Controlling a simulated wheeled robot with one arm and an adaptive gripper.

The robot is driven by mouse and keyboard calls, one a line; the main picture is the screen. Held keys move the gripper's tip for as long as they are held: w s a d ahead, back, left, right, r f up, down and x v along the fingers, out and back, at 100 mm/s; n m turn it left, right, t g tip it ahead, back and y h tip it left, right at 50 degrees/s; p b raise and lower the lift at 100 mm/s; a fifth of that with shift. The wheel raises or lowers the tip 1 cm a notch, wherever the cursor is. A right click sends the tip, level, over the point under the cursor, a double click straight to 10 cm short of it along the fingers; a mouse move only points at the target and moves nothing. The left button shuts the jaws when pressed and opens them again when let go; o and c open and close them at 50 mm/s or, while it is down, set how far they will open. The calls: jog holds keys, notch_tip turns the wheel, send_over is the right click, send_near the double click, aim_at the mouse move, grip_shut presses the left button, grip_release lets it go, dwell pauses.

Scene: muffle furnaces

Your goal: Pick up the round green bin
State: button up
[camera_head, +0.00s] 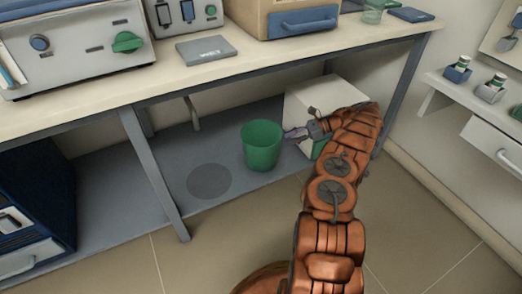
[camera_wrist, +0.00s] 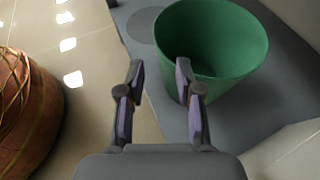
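The round green bin (camera_head: 262,150) stands upright on the grey low shelf under the bench, in the middle of the head view. In the wrist view the bin (camera_wrist: 222,45) fills the upper right, open side up, and looks empty inside. My gripper (camera_head: 293,133) is just right of the bin, near its rim. In the wrist view my gripper (camera_wrist: 160,68) is open, with nothing between its two fingers. The right fingertip overlaps the bin's near edge in the picture; I cannot tell whether it touches.
A dark grey round patch (camera_head: 209,181) lies on the shelf left of the bin. A white box (camera_head: 318,95) stands right behind my gripper. The bench top (camera_head: 150,84) spans above, with a slanted grey leg (camera_head: 155,175) at left. A dark blue cabinet (camera_head: 35,190) stands far left.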

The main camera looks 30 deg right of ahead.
aim_at(263, 147)
jog(key=b+x, duration=0.3)
jog(key=x, duration=0.9)
jog(key=shift+a+r, duration=0.15)
jog(key=shift+r, duration=0.05)
grip_shut()
dwell(0.6)
